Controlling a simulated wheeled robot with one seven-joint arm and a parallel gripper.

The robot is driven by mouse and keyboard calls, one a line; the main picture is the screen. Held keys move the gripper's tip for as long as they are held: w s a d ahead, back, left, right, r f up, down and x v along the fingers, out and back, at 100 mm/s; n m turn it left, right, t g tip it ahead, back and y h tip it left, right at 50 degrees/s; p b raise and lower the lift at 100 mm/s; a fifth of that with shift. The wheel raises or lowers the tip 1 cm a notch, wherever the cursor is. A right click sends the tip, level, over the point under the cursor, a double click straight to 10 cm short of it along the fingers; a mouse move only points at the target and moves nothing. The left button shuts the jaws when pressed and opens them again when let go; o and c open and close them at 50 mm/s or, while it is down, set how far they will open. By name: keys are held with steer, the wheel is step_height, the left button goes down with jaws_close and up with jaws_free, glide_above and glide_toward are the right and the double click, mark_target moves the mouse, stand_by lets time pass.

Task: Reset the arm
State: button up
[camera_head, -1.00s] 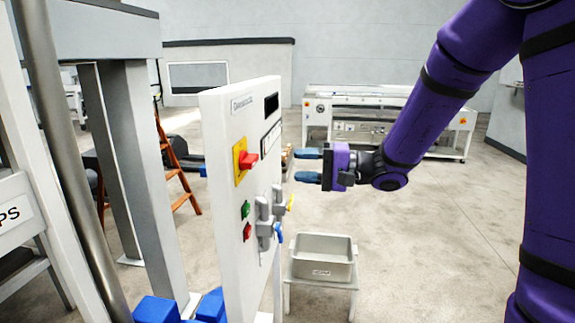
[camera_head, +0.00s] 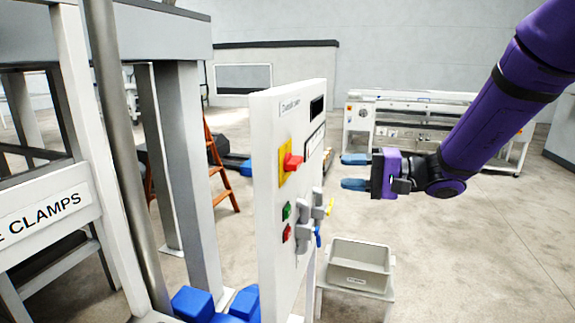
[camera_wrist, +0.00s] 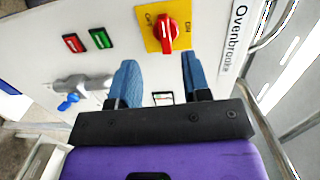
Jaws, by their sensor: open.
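My gripper (camera_head: 354,172) is purple with two blue fingers. In the head view it is held in the air to the right of a white control panel (camera_head: 268,200), with its fingers pointing at the panel. The fingers are apart with nothing between them. In the wrist view the open gripper (camera_wrist: 158,78) faces the panel, and a red rotary switch (camera_wrist: 168,33) on a yellow plate shows beyond the fingers. The switch also shows in the head view (camera_head: 291,162). A gap shows between fingertips and panel in the head view.
Red and green buttons (camera_head: 287,211) and grey valves with yellow and blue handles (camera_head: 306,225) stick out from the panel. A grey bin (camera_head: 360,265) on a stand is below my gripper. A grey machine frame (camera_head: 185,150) stands left. Open floor lies right.

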steer(key=s+d+r+n+g+h, duration=0.1)
steer(key=s+n+g+h, duration=0.5)
steer(key=s, duration=1)
steer(key=s+d+r+m+t+h, duration=0.2)
steer(key=s+d+t+h, duration=0.3)
steer(key=s+d+h, duration=0.4)
steer(key=shift+d+r+t+h, duration=0.15)
steer(key=shift+d+t+h, duration=0.15)
steer(key=shift+d+h, duration=0.6)
steer(key=shift+d, duration=0.2)
